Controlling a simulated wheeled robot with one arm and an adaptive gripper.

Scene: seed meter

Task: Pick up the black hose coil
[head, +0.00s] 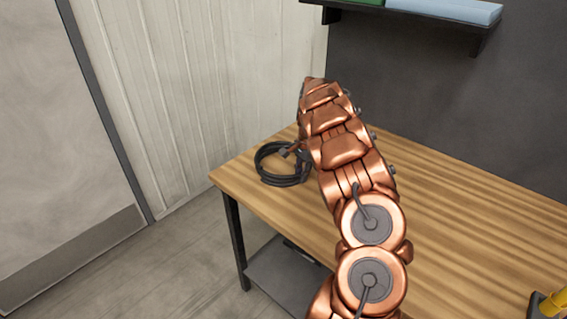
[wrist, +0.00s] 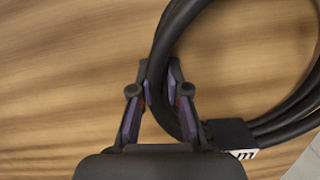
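The black hose coil (head: 284,181) lies at the left end of the wooden table, beside my copper arm in the head view. In the wrist view the coil (wrist: 242,114) fills the upper right, with a dark block-like fitting or tie on its lower strands. My gripper (wrist: 160,78) has one finger on each side of the coil's left strands. The strands fill the gap and both pads appear to press on them. In the head view the gripper (head: 293,148) is small at the coil's upper right edge, partly hidden by my arm. The coil appears to rest on the table.
A yellow item (head: 553,304) sits at the lower right edge. A dark wall shelf (head: 400,15) with green and light blue items hangs above. A lower shelf (head: 285,275) is under the table.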

